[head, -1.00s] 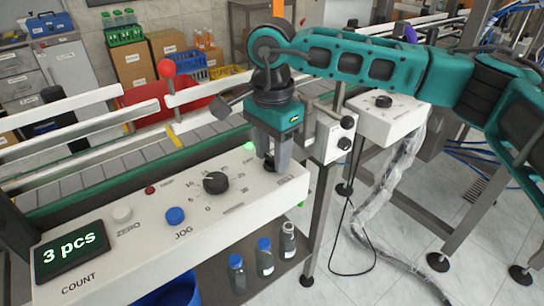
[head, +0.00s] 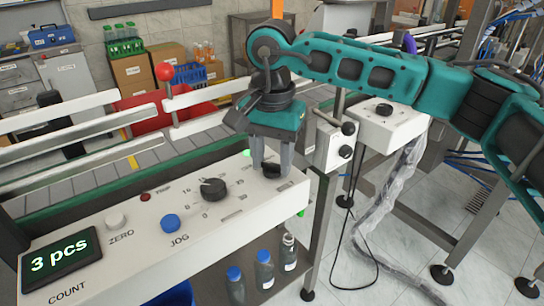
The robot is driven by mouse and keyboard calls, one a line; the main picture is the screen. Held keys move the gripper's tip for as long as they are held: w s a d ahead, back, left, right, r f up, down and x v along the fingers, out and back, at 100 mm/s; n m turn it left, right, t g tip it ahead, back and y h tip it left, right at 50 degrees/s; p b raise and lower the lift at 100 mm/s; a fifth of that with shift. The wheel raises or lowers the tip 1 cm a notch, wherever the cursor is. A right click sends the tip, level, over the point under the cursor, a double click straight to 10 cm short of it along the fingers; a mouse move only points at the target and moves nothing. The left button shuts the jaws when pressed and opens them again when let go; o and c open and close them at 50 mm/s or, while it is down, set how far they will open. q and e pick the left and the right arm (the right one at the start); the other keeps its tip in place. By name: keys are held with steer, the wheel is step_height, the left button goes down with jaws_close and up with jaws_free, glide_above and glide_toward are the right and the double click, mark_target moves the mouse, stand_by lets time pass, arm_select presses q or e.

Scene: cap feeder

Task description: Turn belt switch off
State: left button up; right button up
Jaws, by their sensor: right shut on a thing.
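The white control panel (head: 130,266) runs along the conveyor. At its right end is a small dark switch knob (head: 271,171), mostly hidden by my right gripper. My right gripper (head: 271,172) points down, its two grey fingers shut on this knob, one on each side. A green lamp (head: 247,153) beside the gripper is lit, partly covered by it. My left gripper is not in view.
The panel also has a black dial (head: 214,190), a blue JOG button (head: 169,223), a white ZERO button (head: 116,221), a red lamp (head: 145,197) and a count display (head: 61,263) reading 3 pcs. A red ball-topped post (head: 165,73) stands behind. Small bottles (head: 264,268) stand below.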

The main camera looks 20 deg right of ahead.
mark_target(272, 164)
steer(key=o, duration=1.1)
steer(key=shift+c, duration=0.2)
step_height(272, 164, up, 13)
steer(key=p, duration=0.1)
